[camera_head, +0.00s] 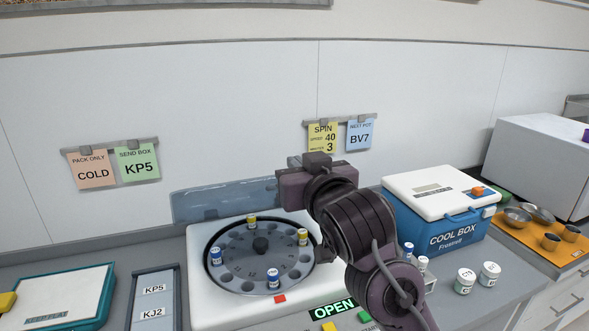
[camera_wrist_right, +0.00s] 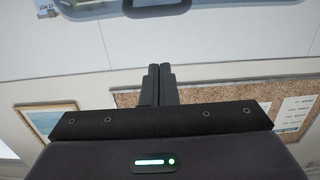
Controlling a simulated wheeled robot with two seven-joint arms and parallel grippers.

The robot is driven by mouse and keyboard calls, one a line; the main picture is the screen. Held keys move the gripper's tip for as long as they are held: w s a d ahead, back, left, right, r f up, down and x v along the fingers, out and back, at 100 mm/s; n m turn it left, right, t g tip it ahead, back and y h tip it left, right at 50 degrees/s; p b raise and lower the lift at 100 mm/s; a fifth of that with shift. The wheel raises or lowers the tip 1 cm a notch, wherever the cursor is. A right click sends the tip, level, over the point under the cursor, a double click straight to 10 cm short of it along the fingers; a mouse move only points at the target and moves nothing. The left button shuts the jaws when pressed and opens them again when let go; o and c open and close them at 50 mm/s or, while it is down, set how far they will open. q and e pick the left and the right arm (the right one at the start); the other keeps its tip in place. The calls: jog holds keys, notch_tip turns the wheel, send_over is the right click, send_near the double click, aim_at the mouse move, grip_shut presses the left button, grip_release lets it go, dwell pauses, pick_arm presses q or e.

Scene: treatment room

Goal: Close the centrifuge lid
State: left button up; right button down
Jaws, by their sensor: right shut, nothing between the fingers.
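The centrifuge (camera_head: 208,308) is a white machine on the counter. Its round dark rotor (camera_head: 240,262) holds several capped tubes, two yellow-capped and two blue-capped. The lid (camera_head: 215,203) stands raised behind the rotor as a see-through blue-grey panel. The green display (camera_head: 332,308) reads OPEN. My right gripper (camera_head: 290,188) is at the lid's right end, above the rotor's back right; its fingertips are hidden in the head view, and I cannot tell whether it touches the lid. The right wrist view shows its fingers (camera_wrist_right: 159,70) shut together and empty. My left gripper is out of view.
A blue cool box (camera_head: 440,225) with a white lid stands to the right, with small white jars (camera_head: 465,280) in front. A labelled rack (camera_head: 153,300) and a teal-edged box (camera_head: 65,300) are on the left. My right arm covers the centrifuge's right side.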

jog(key=p+x, duration=0.2)
jog(key=x, duration=0.3)
jog(key=shift+d+f, duration=0.15)
jog(key=f, duration=0.1)
jog(key=s+f, duration=0.1)
jog(key=f, duration=0.1)
jog(key=shift+s+d+f, duration=0.15)
jog(key=shift+s+d, duration=0.1)
jog(key=shift+s, duration=0.1)
jog(key=shift+w, duration=0.1)
jog(key=shift+f, duration=0.1)
